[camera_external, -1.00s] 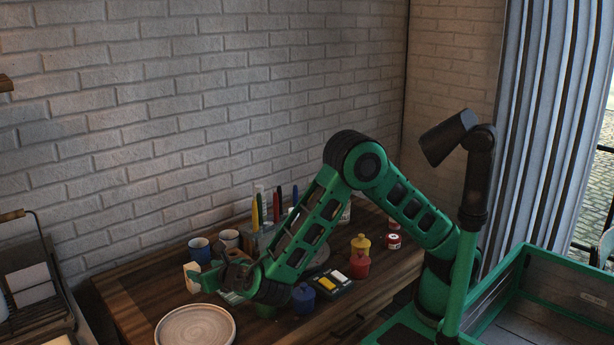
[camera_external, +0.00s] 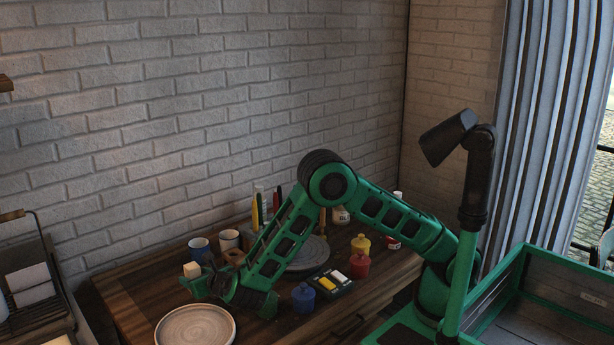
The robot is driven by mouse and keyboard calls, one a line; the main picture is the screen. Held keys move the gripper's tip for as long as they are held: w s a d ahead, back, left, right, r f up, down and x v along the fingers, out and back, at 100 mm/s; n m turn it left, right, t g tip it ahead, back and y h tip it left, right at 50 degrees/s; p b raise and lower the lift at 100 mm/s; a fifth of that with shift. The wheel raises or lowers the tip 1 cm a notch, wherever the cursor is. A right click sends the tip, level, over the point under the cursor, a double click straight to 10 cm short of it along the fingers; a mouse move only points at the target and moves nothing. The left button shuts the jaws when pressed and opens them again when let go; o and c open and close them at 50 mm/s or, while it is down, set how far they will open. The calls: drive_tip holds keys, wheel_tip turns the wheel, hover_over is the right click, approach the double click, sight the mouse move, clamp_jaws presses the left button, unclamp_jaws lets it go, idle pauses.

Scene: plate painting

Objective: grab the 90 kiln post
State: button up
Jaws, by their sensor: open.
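A pale cream block (camera_external: 191,269) stands at the left of the wooden table, in front of the blue mug; it may be the 90 kiln post, but no marking is readable. My gripper (camera_external: 192,284) is low over the table, open, and directly in front of the block. It hides the block's lower part. I cannot tell whether the fingers touch the block or stand around it. A brown piece (camera_external: 234,257) lies just behind my gripper, right of the block.
A blue mug (camera_external: 199,248) and a white mug (camera_external: 229,239) stand behind. A round plate (camera_external: 195,328) lies in front. Blue (camera_external: 303,298), red (camera_external: 359,265) and yellow (camera_external: 361,244) jars and a paint palette (camera_external: 330,283) are to the right. A grey disc (camera_external: 318,254) lies under my arm.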

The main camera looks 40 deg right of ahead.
drive_tip(key=x, duration=0.2)
drive_tip(key=shift+w+f, duration=0.15)
drive_tip(key=shift+w, duration=0.25)
drive_tip(key=c, duration=1.3)
drive_tip(key=shift+c, duration=0.2)
